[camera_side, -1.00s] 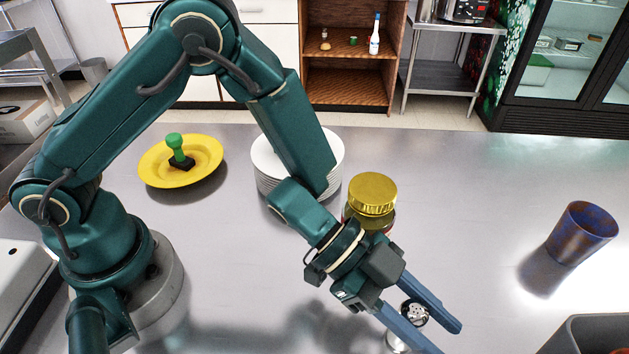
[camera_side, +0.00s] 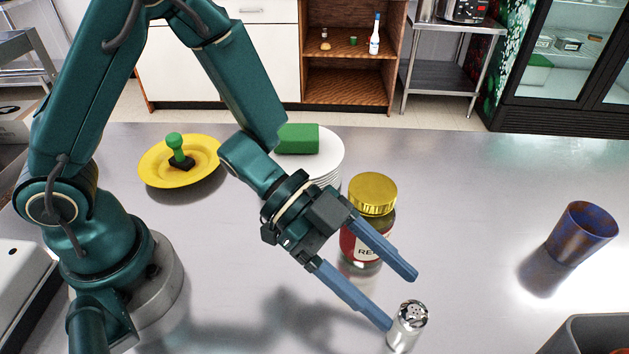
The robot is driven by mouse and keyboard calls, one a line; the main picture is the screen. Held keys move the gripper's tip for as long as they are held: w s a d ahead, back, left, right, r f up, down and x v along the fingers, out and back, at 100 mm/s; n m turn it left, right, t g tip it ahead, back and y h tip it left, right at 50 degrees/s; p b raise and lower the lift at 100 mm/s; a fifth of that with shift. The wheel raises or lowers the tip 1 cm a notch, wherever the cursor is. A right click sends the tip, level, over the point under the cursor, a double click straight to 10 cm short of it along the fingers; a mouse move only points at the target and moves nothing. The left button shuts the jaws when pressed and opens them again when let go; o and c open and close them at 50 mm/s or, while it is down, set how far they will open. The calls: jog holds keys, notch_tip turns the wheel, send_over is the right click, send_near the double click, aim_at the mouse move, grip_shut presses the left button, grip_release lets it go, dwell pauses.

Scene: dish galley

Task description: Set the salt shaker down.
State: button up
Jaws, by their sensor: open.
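The salt shaker (camera_side: 406,327), a small clear and silver shaker with a perforated metal top, stands upright on the metal counter near the front edge of the picture. My gripper (camera_side: 402,302) is open, with two long blue fingers. It is up and to the left of the shaker. The lower fingertip overlaps the shaker's left side in the picture; I cannot tell whether it touches. Nothing is between the fingers.
A jar (camera_side: 367,245) with a gold lid stands just behind my gripper. A stack of white plates (camera_side: 333,160) holds a green block (camera_side: 298,139). A yellow plate (camera_side: 205,172) holds a green-handled item (camera_side: 177,150). A blue-brown cup (camera_side: 581,233) and grey bin (camera_side: 585,335) are right.

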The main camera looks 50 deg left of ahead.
jog(key=shift+v, duration=2.15)
jog(key=w+a+r+t, duration=0.1)
jog(key=w+r, duration=0.1)
jog(key=w+a+r+t, duration=0.1)
jog(key=w+r+t, duration=0.1)
jog(key=r, duration=0.1)
jog(key=w+a+r+n+t+y, duration=0.1)
jog(key=r+t, duration=0.1)
jog(key=r, duration=0.1)
jog(key=shift+w, duration=0.4)
jog(key=w+a+r+n+t+y, duration=0.2)
jog(key=a+r+n+t+y, duration=0.15)
jog(key=a+y, duration=0.2)
jog(key=w+a+r+n+t+y, duration=0.1)
jog(key=a+r+n+t+y, duration=0.3)
jog(key=a, duration=0.3)
jog(key=s+a+f+n+g+y, duration=0.2)
jog(key=s+f+n+g, duration=0.5)
jog(key=s, duration=0.6)
jog(key=shift+s+a+f+g, duration=0.35)
jog(key=shift+a+f+g, duration=0.25)
jog(key=shift+g, duration=0.45)
